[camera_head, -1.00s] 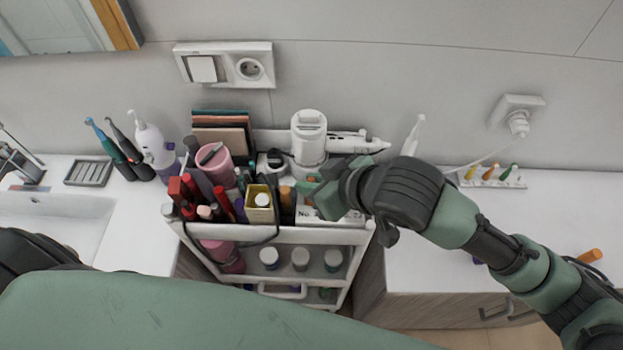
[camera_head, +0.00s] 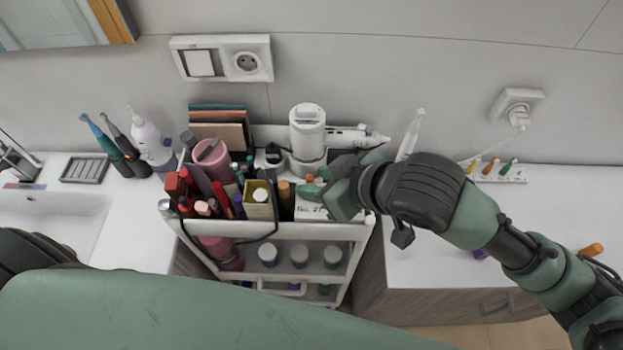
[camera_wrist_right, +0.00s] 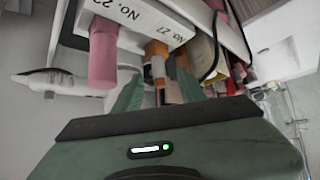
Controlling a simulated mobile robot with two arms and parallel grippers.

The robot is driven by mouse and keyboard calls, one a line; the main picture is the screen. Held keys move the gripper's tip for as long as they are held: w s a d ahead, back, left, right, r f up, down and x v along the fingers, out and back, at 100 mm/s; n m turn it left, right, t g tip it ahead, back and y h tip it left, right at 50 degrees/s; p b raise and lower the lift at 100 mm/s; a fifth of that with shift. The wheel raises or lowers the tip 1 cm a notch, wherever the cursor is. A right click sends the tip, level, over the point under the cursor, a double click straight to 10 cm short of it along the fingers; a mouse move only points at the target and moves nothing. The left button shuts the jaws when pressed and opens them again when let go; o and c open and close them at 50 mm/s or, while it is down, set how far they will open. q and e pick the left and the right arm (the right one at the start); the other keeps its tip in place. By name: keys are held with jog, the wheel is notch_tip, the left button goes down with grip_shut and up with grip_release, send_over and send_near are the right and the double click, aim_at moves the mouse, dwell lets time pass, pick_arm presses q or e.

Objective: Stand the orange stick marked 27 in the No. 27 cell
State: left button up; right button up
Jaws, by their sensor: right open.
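An orange stick (camera_wrist_right: 157,66) shows between the fingers of my right gripper (camera_wrist_right: 157,92) in the right wrist view, right beside the No. 27 label (camera_wrist_right: 178,32). Its orange tip (camera_head: 310,178) shows in the head view behind the No. 27 label (camera_head: 311,209) on the cart's top tray. It looks upright in the No. 27 cell; its base and its own marking are hidden. My right gripper (camera_head: 326,192) is open, with its fingers around or close beside the stick. My left gripper is out of view.
A tan-topped stick (camera_head: 284,190) and a yellow box (camera_head: 257,203) stand left of the label. A pink cylinder (camera_wrist_right: 103,52) is near the No. 22 label (camera_wrist_right: 125,12). A white device (camera_head: 307,135) stands behind. An orange cylinder (camera_head: 591,250) lies on the right counter.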

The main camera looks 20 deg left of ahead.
jog(key=v, duration=0.5)
jog(key=shift+w+d+b, duration=0.1)
jog(key=shift+w+b, duration=0.05)
jog(key=shift+b, duration=0.15)
jog(key=shift+f, duration=0.1)
